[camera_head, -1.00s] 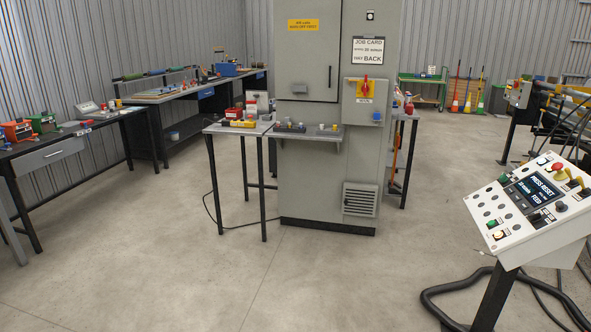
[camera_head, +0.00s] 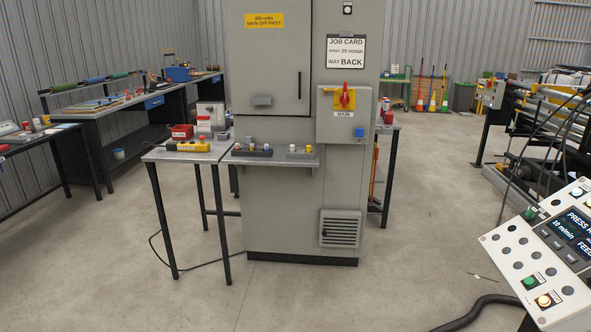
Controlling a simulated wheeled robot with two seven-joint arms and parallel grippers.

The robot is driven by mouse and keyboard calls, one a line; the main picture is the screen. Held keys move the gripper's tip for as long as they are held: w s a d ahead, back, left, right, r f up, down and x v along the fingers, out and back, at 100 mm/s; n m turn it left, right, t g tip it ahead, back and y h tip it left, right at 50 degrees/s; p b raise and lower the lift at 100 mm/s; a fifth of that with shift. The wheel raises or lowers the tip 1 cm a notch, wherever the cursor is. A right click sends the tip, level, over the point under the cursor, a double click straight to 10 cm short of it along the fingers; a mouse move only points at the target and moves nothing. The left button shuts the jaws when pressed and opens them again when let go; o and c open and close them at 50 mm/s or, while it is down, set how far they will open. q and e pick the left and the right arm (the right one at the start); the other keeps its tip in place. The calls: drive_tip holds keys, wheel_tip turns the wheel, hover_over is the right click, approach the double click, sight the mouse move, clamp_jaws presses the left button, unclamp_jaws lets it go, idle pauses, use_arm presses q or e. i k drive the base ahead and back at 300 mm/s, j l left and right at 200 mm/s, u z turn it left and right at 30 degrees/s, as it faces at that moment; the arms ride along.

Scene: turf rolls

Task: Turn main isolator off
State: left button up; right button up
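The main isolator is a red rotary handle (camera_head: 345,97) on a yellow plate (camera_head: 354,101), on a grey box labelled MAIN (camera_head: 343,128). The box is mounted on the front right of a tall grey cabinet (camera_head: 285,200). The red handle's grip looks upright; its exact position is too small to be sure of. A blue padlock-like item (camera_head: 359,133) sits at the box's lower right. Neither of my grippers shows in the head view.
A small table (camera_head: 176,155) stands left of the cabinet, and a shelf (camera_head: 270,160) juts from its front. A white control console (camera_head: 535,250) is at the lower right, with a black cable (camera_head: 475,310) on the floor. The floor before the cabinet is clear.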

sight(345, 98)
drive_tip(key=i+j+z, duration=0.15)
drive_tip(key=i+z, duration=0.3)
drive_tip(key=i+j+z, duration=0.25)
drive_tip(key=z, duration=0.25)
drive_tip(key=i+j+z, duration=0.65)
drive_tip(key=j+z, duration=0.15)
drive_tip(key=j, duration=0.2)
drive_tip(key=i+j+z, duration=0.2)
drive_tip(key=k+j, duration=0.1)
